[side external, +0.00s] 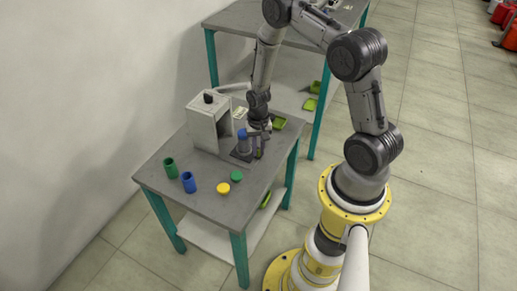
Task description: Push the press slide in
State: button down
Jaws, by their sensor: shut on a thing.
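The press (203,124) is a light grey open-fronted housing with a black knob on top, standing at the back of the grey table. The press slide (242,155) is a dark flat plate sticking out of its right side. A blue cylinder (243,135) stands upright on the slide, outside the housing. My gripper (260,148) points down at the slide's right end, just right of the blue cylinder. It is shut on the slide there, probably on its handle; the fingertips are small and partly hidden.
A green cup (170,168), a blue cup (188,182), a yellow disc (223,188) and a green disc (236,175) sit on the front of the table (205,207). A green tray (279,123) lies at the back right corner. A wall runs along the left.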

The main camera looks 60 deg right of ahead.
jog(key=shift+w, duration=0.1)
dwell(0.6)
jog(key=w, duration=0.8)
jog(key=shift+w, duration=0.15)
jog(key=c, duration=0.8)
grip_release()
jog(key=shift+c, duration=0.2)
jog(key=shift+r, duration=0.15)
notch_tip(320, 180, up, 14)
jog(key=shift+f, duration=0.2)
